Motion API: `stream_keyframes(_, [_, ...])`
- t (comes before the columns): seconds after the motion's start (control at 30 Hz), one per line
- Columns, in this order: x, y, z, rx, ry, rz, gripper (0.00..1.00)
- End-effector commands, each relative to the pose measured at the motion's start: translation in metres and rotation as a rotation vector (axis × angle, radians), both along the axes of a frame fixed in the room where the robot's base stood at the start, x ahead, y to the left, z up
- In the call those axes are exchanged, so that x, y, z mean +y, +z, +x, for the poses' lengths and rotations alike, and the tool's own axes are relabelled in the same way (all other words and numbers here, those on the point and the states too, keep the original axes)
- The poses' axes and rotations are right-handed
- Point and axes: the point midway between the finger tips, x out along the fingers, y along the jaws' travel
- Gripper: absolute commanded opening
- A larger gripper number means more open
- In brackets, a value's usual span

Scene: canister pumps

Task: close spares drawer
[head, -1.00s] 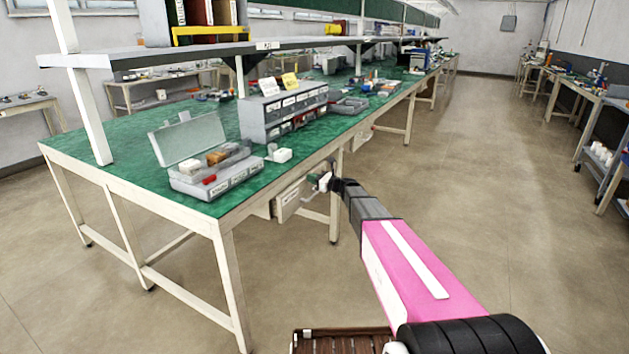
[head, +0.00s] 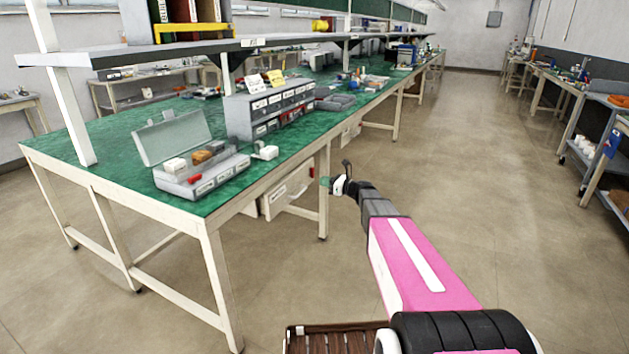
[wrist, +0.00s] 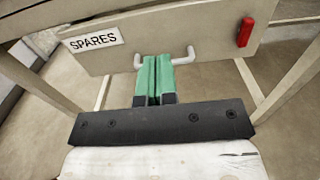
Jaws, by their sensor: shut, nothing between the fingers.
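The spares drawer (head: 287,192) hangs under the green-topped bench, low near its right front edge. In the wrist view its pale front (wrist: 215,47) fills the top, with a SPARES label (wrist: 91,39) at left and a light bar handle (wrist: 185,57) in the middle. My gripper (head: 326,181) is to the right of the drawer front in the head view. Its green fingers (wrist: 154,60) are together and empty, pointing at the handle between its two ends. I cannot tell whether they touch it. How far the drawer stands out is hard to judge.
A red tag (wrist: 245,32) is on the right of the drawer front. A bench leg (head: 323,190) stands close by my gripper. On the bench (head: 110,170) are an open parts case (head: 205,178) and a grey drawer cabinet (head: 268,108). The aisle floor (head: 450,160) to the right is clear.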

Motion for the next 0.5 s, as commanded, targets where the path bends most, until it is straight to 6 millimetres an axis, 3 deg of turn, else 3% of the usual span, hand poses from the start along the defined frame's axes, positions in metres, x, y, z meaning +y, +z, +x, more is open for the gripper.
stream_keyframes(0.1, [-0.01, 0.0, -0.006, 0.0, -0.001, 0.0, 0.0])
stream_keyframes(0.2, [-0.014, 0.0, -0.008, -0.008, 0.0, -0.006, 0.33])
stream_keyframes(0.23, [-0.014, -0.001, -0.008, -0.018, 0.0, -0.014, 0.36])
stream_keyframes(0.5, [-0.007, -0.015, -0.007, -0.312, 0.011, -0.236, 0.36])
